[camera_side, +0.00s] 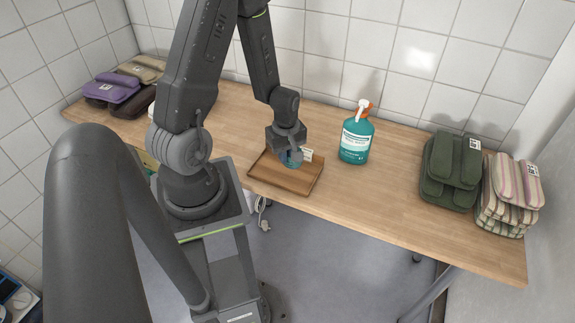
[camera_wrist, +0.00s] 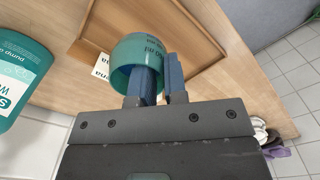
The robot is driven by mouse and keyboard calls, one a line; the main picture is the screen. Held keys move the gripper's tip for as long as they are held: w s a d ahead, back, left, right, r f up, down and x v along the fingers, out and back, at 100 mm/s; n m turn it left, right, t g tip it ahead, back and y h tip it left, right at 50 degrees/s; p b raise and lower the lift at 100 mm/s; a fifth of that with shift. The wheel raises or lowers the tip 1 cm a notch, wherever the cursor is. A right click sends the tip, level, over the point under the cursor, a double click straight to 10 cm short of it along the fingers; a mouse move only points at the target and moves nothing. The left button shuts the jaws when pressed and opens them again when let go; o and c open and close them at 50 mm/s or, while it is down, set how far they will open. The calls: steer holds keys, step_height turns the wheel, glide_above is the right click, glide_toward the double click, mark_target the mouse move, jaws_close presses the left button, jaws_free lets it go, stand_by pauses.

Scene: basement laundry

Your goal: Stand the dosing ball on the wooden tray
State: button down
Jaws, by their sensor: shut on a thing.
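I cannot tell whether the ball touches the tray.
A teal pump bottle (camera_side: 356,140) with an orange and white top stands right of the tray.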

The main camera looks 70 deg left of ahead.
steer(key=shift+f, duration=2.3)
steer(key=shift+f, duration=0.1)
steer(key=c, duration=1.2)
jaws_free()
steer(key=shift+o, duration=0.2)
steer(key=w+d+r+m+t+y, duration=0.1)
steer(key=d+r+m, duration=0.3)
steer(key=r, duration=0.8)
steer(key=w+d+r+m+t, duration=0.1)
steer(key=d+r+m, duration=0.3)
steer(key=r, duration=0.8)
steer(key=s+d+r+m+t+h, duration=0.1)
steer(key=s+d+r+m+t, duration=0.2)
steer(key=s+d+r+m, duration=0.3)
steer(key=d+r+m, duration=0.3)
steer(key=m, duration=0.2)
steer(key=shift+d+r+t, duration=0.3)
steer(key=shift+d+r, duration=0.05)
steer(key=shift+r, duration=0.05)
